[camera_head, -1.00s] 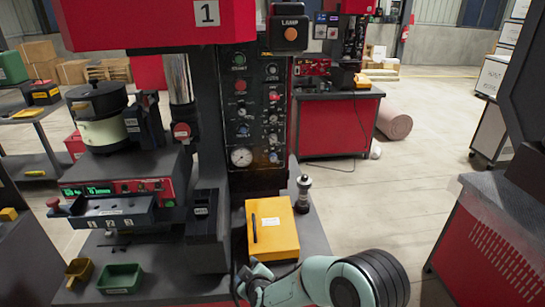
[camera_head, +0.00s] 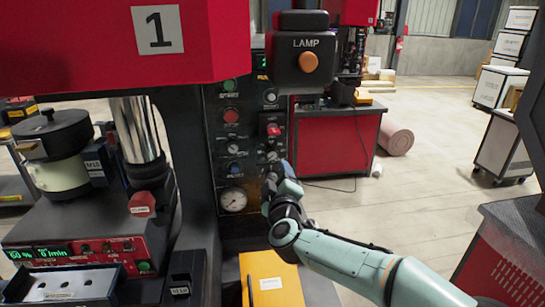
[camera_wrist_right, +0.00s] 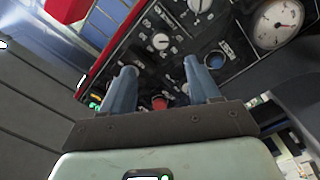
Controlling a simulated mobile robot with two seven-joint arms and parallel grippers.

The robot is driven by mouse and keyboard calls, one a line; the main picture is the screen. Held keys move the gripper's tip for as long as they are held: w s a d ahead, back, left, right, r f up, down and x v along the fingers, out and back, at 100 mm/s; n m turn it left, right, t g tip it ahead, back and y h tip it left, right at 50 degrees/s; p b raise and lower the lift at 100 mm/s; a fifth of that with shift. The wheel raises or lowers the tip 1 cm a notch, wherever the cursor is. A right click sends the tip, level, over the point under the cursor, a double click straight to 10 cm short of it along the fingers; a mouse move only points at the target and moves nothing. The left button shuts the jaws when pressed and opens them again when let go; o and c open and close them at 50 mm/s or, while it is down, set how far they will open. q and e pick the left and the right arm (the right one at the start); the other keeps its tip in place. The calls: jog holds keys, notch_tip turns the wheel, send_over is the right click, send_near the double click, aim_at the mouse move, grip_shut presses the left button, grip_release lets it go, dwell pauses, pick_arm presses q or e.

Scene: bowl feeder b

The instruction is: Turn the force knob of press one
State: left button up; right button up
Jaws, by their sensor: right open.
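Press one (camera_head: 185,75) is the red machine with a "1" label. Its black control panel (camera_head: 228,150) carries several knobs and buttons and a round gauge (camera_head: 232,200); I cannot read which knob is the force knob. My right gripper (camera_head: 276,178) is in front of the panel's lower right, covering part of it. In the right wrist view its two blue-grey fingers (camera_wrist_right: 158,70) are apart and empty, pointing at the panel. A blue knob (camera_wrist_right: 214,60) is right of the right finger.
A lamp box (camera_head: 301,60) juts out above the panel. A yellow box (camera_head: 272,280) lies below my arm. A feeder bowl (camera_head: 55,145) and a red display unit (camera_head: 80,250) stand at left. Open floor (camera_head: 420,150) lies to the right.

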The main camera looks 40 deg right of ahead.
aim_at(272, 155)
jog(key=x, duration=1.1)
jog(key=shift+a, duration=0.1)
jog(key=c, duration=1)
